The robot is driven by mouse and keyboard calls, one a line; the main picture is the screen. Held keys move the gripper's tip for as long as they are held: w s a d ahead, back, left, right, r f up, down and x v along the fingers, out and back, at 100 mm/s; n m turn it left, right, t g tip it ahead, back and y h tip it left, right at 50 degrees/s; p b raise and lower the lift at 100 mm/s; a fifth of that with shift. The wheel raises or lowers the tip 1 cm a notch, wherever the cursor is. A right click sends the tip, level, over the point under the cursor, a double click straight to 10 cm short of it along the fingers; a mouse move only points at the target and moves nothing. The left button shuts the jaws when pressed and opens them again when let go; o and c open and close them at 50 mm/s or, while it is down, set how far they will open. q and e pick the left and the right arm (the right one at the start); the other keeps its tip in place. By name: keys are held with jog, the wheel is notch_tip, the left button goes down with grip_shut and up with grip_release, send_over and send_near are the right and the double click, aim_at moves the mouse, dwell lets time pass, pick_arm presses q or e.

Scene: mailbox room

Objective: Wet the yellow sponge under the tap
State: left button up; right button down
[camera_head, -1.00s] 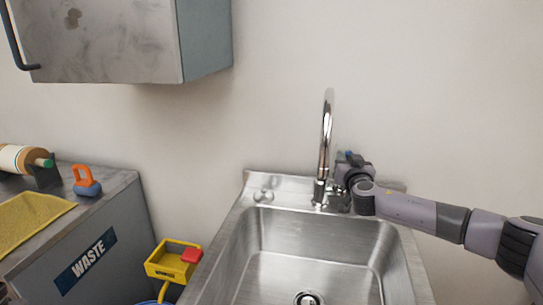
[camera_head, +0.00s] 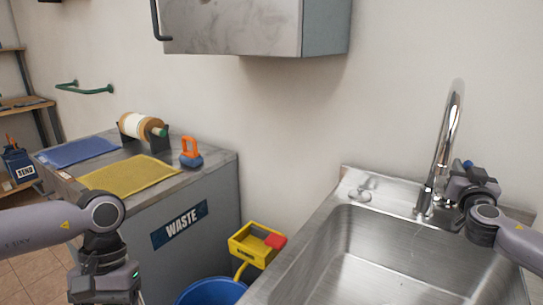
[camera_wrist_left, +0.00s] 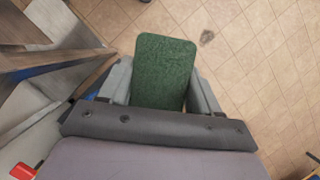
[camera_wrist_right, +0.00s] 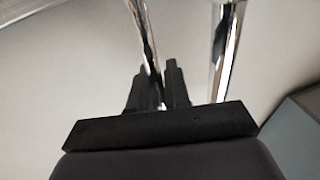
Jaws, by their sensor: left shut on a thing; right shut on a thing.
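My left gripper (camera_wrist_left: 163,88) is shut on a flat block with a rough green face (camera_wrist_left: 165,65), seen in the left wrist view above the tiled floor. It looks like the scouring side of the sponge; no yellow side shows. In the head view the left wrist hangs at the lower left, left of the sink, and the held block is out of frame. My right gripper (camera_wrist_right: 160,90) is shut on the tap's chrome handle (camera_wrist_right: 146,40), beside the upright spout (camera_wrist_right: 222,50). The tap (camera_head: 447,145) stands at the sink's back edge. No water stream shows in the basin (camera_head: 385,255).
The waste counter (camera_head: 215,180) at left bears a yellow mat (camera_head: 130,173), a blue mat (camera_head: 78,152), a tape roll (camera_head: 140,125) and an orange-handled blue object (camera_head: 191,155). A yellow wringer (camera_head: 245,245) and blue bucket (camera_head: 212,292) stand between counter and sink. A cabinet (camera_head: 250,27) hangs above.

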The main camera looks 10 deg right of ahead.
jog(key=c, duration=1.2)
grip_release()
jog(key=shift+s, duration=0.1)
